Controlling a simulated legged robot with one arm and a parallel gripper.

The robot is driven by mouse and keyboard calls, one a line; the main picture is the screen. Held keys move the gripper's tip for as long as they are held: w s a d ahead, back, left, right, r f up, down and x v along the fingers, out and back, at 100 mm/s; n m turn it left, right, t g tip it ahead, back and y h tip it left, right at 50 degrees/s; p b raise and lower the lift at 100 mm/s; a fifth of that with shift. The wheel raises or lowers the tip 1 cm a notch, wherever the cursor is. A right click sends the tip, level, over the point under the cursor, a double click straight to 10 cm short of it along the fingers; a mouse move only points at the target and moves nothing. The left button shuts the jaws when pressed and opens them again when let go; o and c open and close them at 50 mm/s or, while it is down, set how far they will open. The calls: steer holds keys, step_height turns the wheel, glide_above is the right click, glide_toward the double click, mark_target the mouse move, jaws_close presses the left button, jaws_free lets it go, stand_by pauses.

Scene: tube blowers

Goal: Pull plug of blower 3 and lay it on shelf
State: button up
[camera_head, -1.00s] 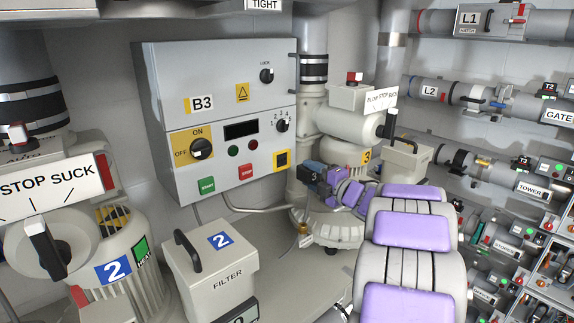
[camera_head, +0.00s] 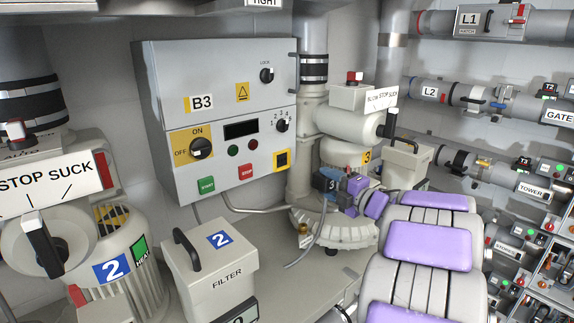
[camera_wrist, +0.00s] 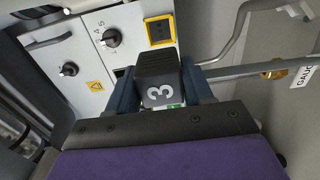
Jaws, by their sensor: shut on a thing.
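My gripper (camera_wrist: 160,82) is shut on a black plug (camera_wrist: 158,68) marked with a white 3, its blue-grey fingers on either side. In the head view the plug (camera_head: 324,183) is held in the air in front of blower 3 (camera_head: 350,150), right of and below the B3 control box (camera_head: 225,75). The yellow-framed socket (camera_head: 282,159) on the box's lower right is empty, and it shows in the wrist view too (camera_wrist: 160,30). A grey cable (camera_head: 312,245) hangs below the plug. I cannot tell which surface is the shelf.
A FILTER box (camera_head: 215,260) and blower 2 (camera_head: 120,245) stand at the left front. A bare grey surface (camera_head: 275,285) lies between the filter box and my arm. Pipes L1 (camera_head: 480,20) and L2 (camera_head: 435,92) run along the right wall.

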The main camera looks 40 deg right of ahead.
steer(key=s, duration=0.7)
steer(key=shift+d+b, duration=0.25)
steer(key=shift+b, duration=0.15)
steer(key=shift+a, duration=0.1)
stand_by(0.4)
steer(key=s+a+b, duration=0.1)
steer(key=a+b, duration=0.3)
steer(key=a, duration=0.8)
steer(key=shift+a, duration=0.2)
stand_by(0.7)
steer(key=shift+f+b, duration=9.8)
steer(key=shift+f, duration=2.95)
